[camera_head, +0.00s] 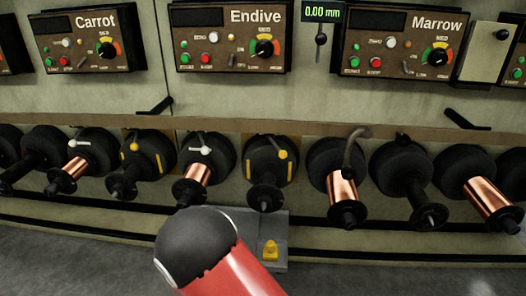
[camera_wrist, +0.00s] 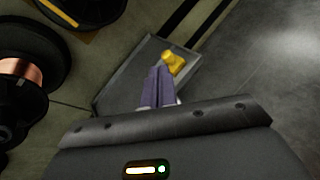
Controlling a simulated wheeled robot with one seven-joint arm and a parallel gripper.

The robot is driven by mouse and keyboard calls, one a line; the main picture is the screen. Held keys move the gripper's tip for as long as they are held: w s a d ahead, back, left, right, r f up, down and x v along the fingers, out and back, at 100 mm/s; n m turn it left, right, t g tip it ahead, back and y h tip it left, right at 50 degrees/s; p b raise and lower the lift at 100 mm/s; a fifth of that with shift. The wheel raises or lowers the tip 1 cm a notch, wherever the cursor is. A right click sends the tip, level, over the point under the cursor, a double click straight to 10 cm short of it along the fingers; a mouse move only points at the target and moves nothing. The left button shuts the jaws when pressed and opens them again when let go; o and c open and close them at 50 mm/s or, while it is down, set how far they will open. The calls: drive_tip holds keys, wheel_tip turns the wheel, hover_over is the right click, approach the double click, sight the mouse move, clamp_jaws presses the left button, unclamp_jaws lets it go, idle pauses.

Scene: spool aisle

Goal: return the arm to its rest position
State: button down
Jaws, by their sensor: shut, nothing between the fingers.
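In the wrist view my gripper (camera_wrist: 160,88) points out over a grey tray (camera_wrist: 108,97) near the floor. Its purple-grey fingers are together with nothing between them. A small yellow piece (camera_wrist: 174,61) shows just past the fingertips; whether they touch it cannot be told. In the head view the yellow piece (camera_head: 270,250) sits in the grey tray (camera_head: 281,223) below the spools. My red and black arm reaches in from the bottom, and the gripper itself is hidden there.
A row of black spools, some with copper wire (camera_head: 342,187), sticks out along the wall. Above it hang panels labelled Carrot (camera_head: 90,40), Endive (camera_head: 234,38) and Marrow (camera_head: 402,42). A gauge (camera_head: 322,12) reads 0.00 mm. Grey floor lies open in front.

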drive_tip(key=s+d+r+m+g+p, duration=0.2)
drive_tip(key=s+d+r+m+g, duration=0.15)
drive_tip(key=d+r+m, duration=0.4)
drive_tip(key=s+d+r+m+g+p, duration=0.1)
drive_tip(key=s+d+r+m+g, duration=0.3)
drive_tip(key=d+r, duration=0.65)
drive_tip(key=s+d+r+m+t+y+p, duration=0.1)
drive_tip(key=s+r+m+y+p, duration=0.1)
drive_tip(key=s+r+m, duration=0.5)
drive_tip(key=s+d+r+m+y+p, duration=0.2)
drive_tip(key=s+r+m+y, duration=0.3)
drive_tip(key=s+r+m, duration=0.2)
drive_tip(key=shift+s+d+r+t+p, duration=0.3)
drive_tip(key=shift+s+r+t, duration=0.05)
drive_tip(key=shift+s+r, duration=0.4)
